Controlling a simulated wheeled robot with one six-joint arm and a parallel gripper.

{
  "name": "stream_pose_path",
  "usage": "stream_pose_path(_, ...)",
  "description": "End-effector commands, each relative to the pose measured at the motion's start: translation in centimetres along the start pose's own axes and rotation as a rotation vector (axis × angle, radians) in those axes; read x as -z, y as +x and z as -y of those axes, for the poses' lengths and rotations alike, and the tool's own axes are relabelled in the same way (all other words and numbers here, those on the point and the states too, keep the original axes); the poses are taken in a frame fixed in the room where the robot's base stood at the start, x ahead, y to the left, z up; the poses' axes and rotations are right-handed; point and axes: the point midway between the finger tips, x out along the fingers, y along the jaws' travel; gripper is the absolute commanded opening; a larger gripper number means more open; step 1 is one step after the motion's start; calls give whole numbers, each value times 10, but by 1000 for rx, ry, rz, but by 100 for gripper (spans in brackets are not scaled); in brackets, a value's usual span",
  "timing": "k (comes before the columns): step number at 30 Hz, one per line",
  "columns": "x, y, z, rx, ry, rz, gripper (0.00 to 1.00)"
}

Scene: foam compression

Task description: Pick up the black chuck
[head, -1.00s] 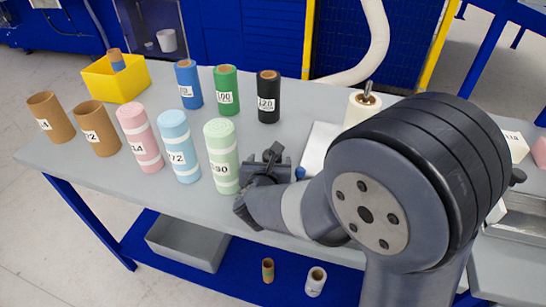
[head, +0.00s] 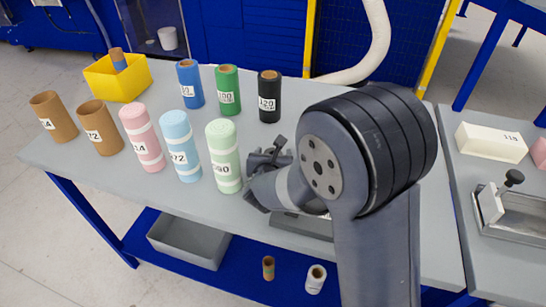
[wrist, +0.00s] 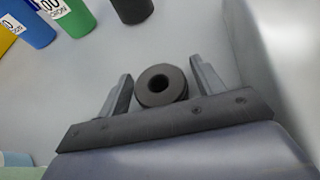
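The black chuck (wrist: 145,96), a short dark cylinder with a round hole in its end, shows in the wrist view between the two fingers of my gripper (wrist: 163,85). The fingers stand apart on either side of it, with a narrow gap seen at each side, so the gripper looks open. In the head view my gripper (head: 268,160) is low over the table, just right of the pale green roll (head: 223,160). There I cannot clearly tell the chuck from the dark gripper parts.
A black roll marked 120 (head: 269,100), a green roll (head: 228,95) and a blue roll (head: 190,88) stand behind. Pink (head: 142,140), light blue (head: 180,150) and brown rolls (head: 100,130) stand left. A yellow bin (head: 118,85) is at the back. A white block (head: 490,143) lies right.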

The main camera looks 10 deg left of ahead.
Motion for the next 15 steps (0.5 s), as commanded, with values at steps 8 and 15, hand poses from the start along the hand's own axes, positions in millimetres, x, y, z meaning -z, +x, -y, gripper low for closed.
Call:
stream_pose_path(8, 0, 0, 0, 0, 0, 0, 41)
stream_pose_path(15, 0, 0, 0, 0, 0, 0, 23)
